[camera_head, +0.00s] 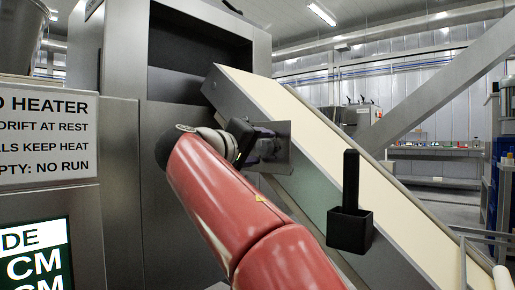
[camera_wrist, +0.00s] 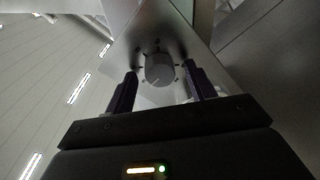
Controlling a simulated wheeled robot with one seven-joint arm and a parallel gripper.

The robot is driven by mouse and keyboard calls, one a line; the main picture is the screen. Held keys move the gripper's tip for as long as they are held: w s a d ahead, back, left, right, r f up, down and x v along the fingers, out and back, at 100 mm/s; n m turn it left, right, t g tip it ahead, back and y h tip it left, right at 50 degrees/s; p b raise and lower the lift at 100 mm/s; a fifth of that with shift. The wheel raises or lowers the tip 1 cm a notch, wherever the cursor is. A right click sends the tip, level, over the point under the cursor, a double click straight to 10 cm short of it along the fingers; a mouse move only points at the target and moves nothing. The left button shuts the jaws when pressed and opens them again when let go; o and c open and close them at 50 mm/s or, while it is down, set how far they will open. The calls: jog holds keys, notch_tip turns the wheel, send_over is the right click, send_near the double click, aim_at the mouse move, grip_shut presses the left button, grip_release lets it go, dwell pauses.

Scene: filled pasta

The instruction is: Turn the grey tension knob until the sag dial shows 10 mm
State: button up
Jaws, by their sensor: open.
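The grey tension knob (camera_wrist: 159,68) is round, with a pale pointer line toward its lower left and dark marks around it on a metal plate. In the wrist view my gripper (camera_wrist: 160,72) is open, with one dark finger on each side of the knob. A gap seems to show on both sides, and I cannot tell any contact. In the head view my gripper (camera_head: 265,148) is at the metal plate (camera_head: 282,158) on the side of the sloping conveyor, and the knob is hidden there. I see no readable sag dial in either view.
The sloping conveyor (camera_head: 315,125) with a cream belt runs down to the right. A black box with an upright post (camera_head: 350,228) stands in front of its lower part. A steel cabinet (camera_head: 120,180) with a heater sign (camera_head: 45,135) is at left.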

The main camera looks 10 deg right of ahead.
jog(key=shift+c, duration=0.3)
jog(key=c, duration=0.9)
jog(key=shift+r+n+p, duration=0.1)
jog(key=shift+n+p, duration=0.3)
jog(key=n+p, duration=0.3)
jog(key=shift+r, duration=0.15)
jog(key=n+p, duration=0.3)
jog(key=shift+g, duration=0.3)
jog(key=shift+f+n+p, duration=0.2)
jog(key=shift+n+p, duration=0.6)
jog(key=shift+p, duration=0.05)
